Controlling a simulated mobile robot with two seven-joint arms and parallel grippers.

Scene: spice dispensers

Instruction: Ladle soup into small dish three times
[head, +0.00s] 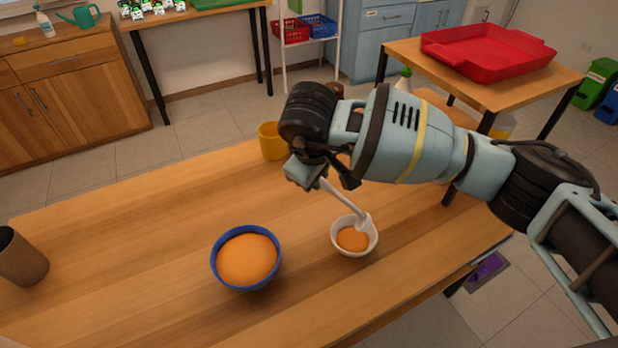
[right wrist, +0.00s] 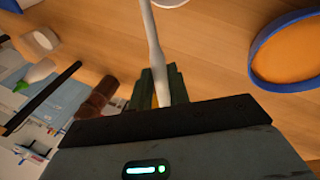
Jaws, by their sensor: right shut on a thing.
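A blue-rimmed bowl (head: 246,287) full of orange soup stands on the wooden table. It also shows in the right wrist view (right wrist: 256,72). A small white dish (head: 336,245) stands to its right with orange soup in it. My right gripper (head: 318,184) is shut on the white handle of a ladle (head: 341,198), above the table behind the dish. The ladle slants down to the right and its head is at the dish's back rim; I cannot tell if it touches. The handle also shows in the right wrist view (right wrist: 153,45). My left gripper is not in view.
A yellow cup (head: 271,141) stands at the table's back edge and a brown cup (head: 22,258) at its left end. A red tray (head: 487,51) lies on another table at the back right.

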